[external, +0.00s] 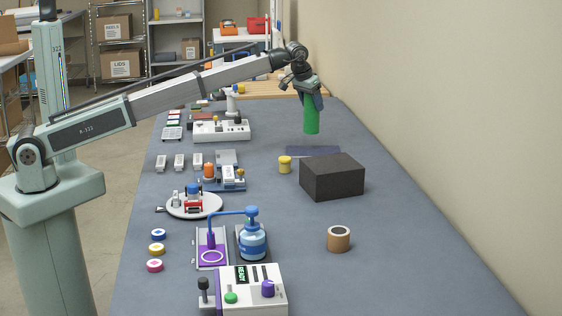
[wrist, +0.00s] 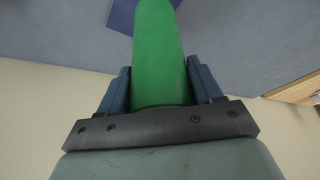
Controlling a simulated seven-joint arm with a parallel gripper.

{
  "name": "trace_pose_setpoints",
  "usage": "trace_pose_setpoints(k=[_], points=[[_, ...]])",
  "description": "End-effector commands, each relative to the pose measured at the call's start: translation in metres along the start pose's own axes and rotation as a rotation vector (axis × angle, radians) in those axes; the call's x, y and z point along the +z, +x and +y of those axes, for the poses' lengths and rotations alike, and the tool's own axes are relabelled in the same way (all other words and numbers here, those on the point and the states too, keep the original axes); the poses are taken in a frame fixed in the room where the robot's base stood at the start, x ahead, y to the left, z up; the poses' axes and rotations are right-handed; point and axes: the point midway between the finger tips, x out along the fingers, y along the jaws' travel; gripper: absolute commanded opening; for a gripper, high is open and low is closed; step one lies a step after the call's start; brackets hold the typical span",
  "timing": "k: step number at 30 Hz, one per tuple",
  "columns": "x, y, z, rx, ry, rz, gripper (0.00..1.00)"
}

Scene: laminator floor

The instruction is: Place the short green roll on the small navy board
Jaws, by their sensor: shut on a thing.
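The green roll (external: 311,115) hangs upright in my gripper (external: 309,92), above the table toward its far right side. In the wrist view the green roll (wrist: 160,55) sits between the two blue fingers of my gripper (wrist: 160,88), which are shut on it. The small navy board (external: 313,151) lies flat on the table, below the roll and partly hidden behind a black box. In the wrist view a part of the navy board (wrist: 123,14) shows behind the roll's far end. The roll is apart from the board, with a gap between them in the external view.
The black box (external: 332,177) stands just in front of the board. A yellow spool (external: 285,165) stands at its left. A tan roll (external: 339,239) stands nearer. Several devices line the table's left side. The wall (external: 420,110) rises on the right. The table's right strip is clear.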

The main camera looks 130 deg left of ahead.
Motion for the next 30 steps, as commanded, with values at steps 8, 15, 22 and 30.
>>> trace_pose_setpoints(k=[8,15,22,30], points=[[0.013,0.030,0.000,0.000,0.000,0.001,0.22],[0.023,0.054,0.000,0.000,0.001,0.000,0.22],[0.026,0.062,0.000,0.000,0.001,0.002,0.22],[0.027,0.065,0.000,0.000,0.001,0.001,0.22]])
